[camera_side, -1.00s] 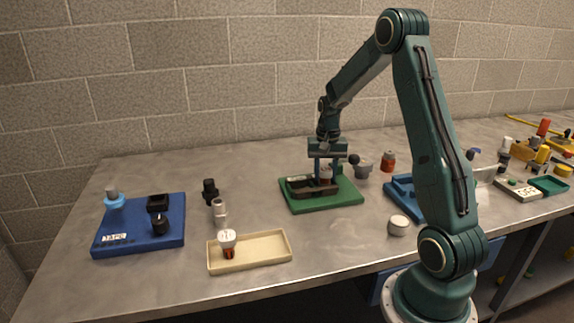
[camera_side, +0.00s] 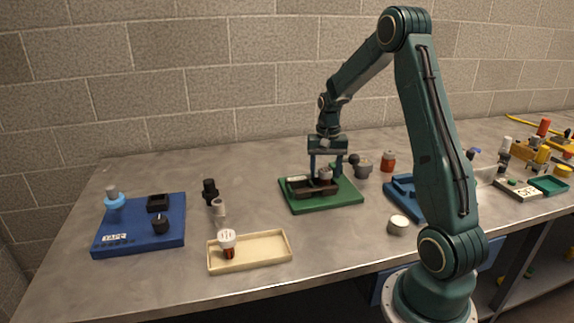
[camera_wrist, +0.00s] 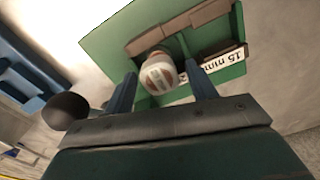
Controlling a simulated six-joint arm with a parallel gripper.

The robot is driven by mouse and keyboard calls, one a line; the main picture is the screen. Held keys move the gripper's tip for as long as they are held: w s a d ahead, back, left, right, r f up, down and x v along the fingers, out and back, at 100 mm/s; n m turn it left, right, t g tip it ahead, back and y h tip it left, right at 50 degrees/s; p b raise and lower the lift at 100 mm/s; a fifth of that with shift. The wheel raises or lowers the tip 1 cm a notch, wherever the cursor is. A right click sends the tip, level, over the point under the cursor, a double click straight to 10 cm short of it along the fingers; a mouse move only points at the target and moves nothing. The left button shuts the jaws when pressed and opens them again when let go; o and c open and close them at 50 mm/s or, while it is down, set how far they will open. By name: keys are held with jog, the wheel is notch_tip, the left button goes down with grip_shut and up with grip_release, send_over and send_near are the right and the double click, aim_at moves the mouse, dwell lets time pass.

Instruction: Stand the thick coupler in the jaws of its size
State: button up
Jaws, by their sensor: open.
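A coupler (camera_side: 325,175) with a pale, marked top stands upright at the brown jaws (camera_side: 303,189) on the green board (camera_side: 336,197). Its top (camera_wrist: 160,74) shows in the wrist view, beside brown jaw blocks (camera_wrist: 192,25) of differing spacing. My gripper (camera_side: 327,172) is open above the board, its two fingers apart on either side of the coupler in the wrist view, with gaps to both. A similar white-topped, brown-bodied fitting (camera_side: 228,243) stands in the cream tray (camera_side: 266,249). The coupler's lower end is partly hidden by the jaws.
A label on the board reads "15 mm" (camera_wrist: 228,53). A blue board (camera_side: 130,228) with black fittings is at the left. A grey fitting (camera_side: 363,168) and a red one (camera_side: 388,161) stand right of the green board. A blue holder (camera_side: 402,196) lies near my arm.

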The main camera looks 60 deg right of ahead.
aim_at(325, 170)
notch_tip(325, 170, up, 11)
dwell(0.5)
jog(key=shift+r, duration=0.1)
dwell(0.4)
jog(key=s+a+r+n+t+h, duration=0.1)
jog(key=s+a+r+n, duration=0.2)
jog(key=a, duration=0.6)
jog(key=s+a+r+n+t, duration=0.1)
jog(key=s+a+r+n, duration=0.15)
jog(key=a+r, duration=0.4)
jog(key=s+a+f+n+t+y, duration=0.1)
jog(key=s+a+f+n+t, duration=0.2)
jog(key=s+a+n, duration=0.3)
jog(key=s+a, duration=0.4)
jog(key=a, duration=0.3)
jog(key=shift+s+a+t, duration=0.2)
jog(key=shift+s+t, duration=0.1)
jog(key=shift+s, duration=0.1)
